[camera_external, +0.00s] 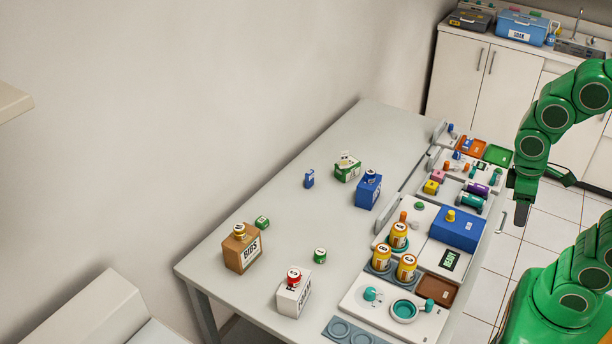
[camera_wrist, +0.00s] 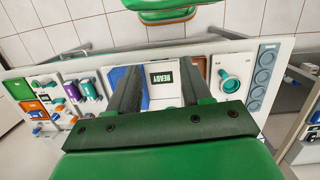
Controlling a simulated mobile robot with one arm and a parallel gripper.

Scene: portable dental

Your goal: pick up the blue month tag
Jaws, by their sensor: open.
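A small blue block (camera_external: 309,179) with a pale mark stands alone on the grey table, toward its wall side. It may be the blue month tag, but its print is too small to read. Another small blue piece (camera_external: 370,176) sits on top of a blue box (camera_external: 368,193) to its right. My gripper (camera_external: 522,214) is open and empty beyond the table's right edge, far from both blue pieces. In the wrist view its two fingers (camera_wrist: 160,66) are spread, with a READY sign (camera_wrist: 162,77) between them in the background. Neither small blue piece can be made out there.
A BIBS box (camera_external: 242,250), a white box with a red-topped piece (camera_external: 293,294), a green-and-white box (camera_external: 347,168) and small green blocks (camera_external: 320,255) stand on the table. Trays with yellow jars (camera_external: 398,236) line its right side. The table's middle is mostly clear.

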